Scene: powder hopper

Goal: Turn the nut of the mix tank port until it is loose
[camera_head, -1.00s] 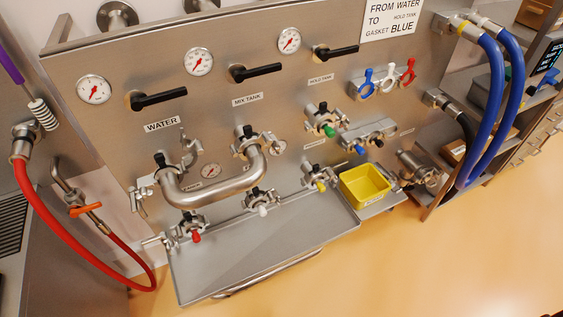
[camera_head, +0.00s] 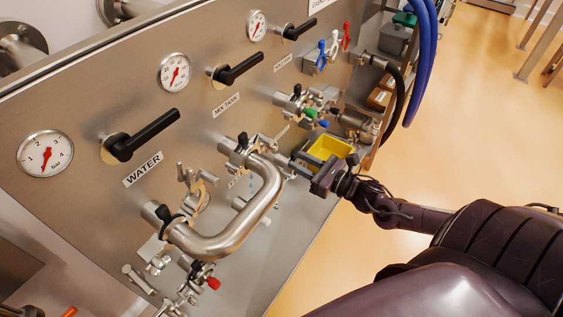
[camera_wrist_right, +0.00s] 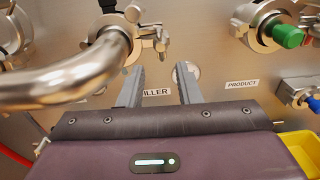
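The mix tank port (camera_head: 238,148) is below the MIX TANK label, at the upper end of a bent steel pipe (camera_head: 268,200). A clamp with a black knob sits on this port; in the right wrist view the clamp's nut (camera_wrist_right: 155,38) shows at its right side, ahead of the fingers. My right gripper (camera_head: 290,164) is right of the port in the head view, near the clamp. In the wrist view its two fingers (camera_wrist_right: 160,78) stand apart with nothing held between them. Contact with the nut does not show. My left gripper is out of view.
A yellow bin (camera_head: 328,147) is close to my right gripper. The product port with a green cap (camera_wrist_right: 288,36) is to the right in the wrist view. Black valve handles (camera_head: 145,135) stick out from the panel. Blue hoses (camera_head: 424,60) hang at the right.

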